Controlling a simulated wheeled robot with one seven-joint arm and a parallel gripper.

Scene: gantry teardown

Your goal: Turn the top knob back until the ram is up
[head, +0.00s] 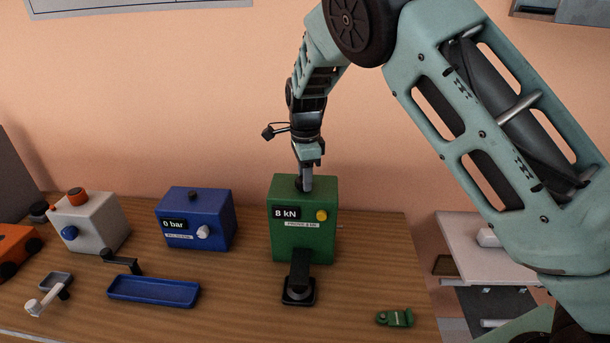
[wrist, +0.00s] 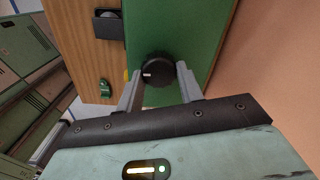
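The green press (head: 288,235) stands on the bench, its display reading 8 kN beside a yellow button (head: 321,215). Its black top knob (wrist: 158,68) carries a white mark, facing left in the wrist view. My gripper (wrist: 160,70) points down from above, with one finger at each side of the knob. Both fingertips appear to touch it. In the head view, the fingers (head: 306,180) partly hide the knob. A black ram part (head: 300,265) at the press front reaches down close to the black base (head: 298,293); I cannot tell whether they touch.
A blue box (head: 195,240) reading 0 bar and a white box (head: 90,225) with knobs stand left. A blue tray (head: 153,291) lies in front. A small green part (head: 395,318) lies right of the press, near the bench's right edge. The wall is close behind.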

